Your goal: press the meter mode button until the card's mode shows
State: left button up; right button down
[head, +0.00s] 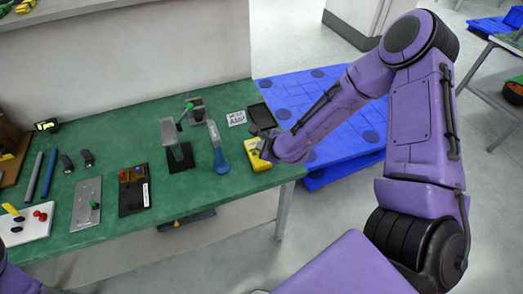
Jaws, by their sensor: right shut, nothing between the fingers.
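The yellow meter (254,160) lies at the right end of the green bench, near its front edge. My right gripper (266,149) is shut and empty, right at the meter, and covers part of its face. I cannot tell whether the fingertips touch the mode button; the button and the meter's display are hidden or too small to read. The white card (236,118) with dark print lies behind the meter; its text is too small to read surely. My left gripper is out of view.
A black tray (261,116) sits behind the meter. A blue-handled tool (221,160) and a dark stand (178,158) are to the left. Boards and fixtures fill the bench's left part. A blue pallet (300,92) lies on the floor beyond the bench (215,200).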

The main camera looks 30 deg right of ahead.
jog(key=shift+f, duration=0.4)
dwell(0.4)
jog(key=shift+r+p, duration=0.5)
jog(key=shift+r, duration=0.35)
notch_tip(320, 180, up, 5)
jog(key=p, duration=0.4)
jog(key=shift+p, duration=0.35)
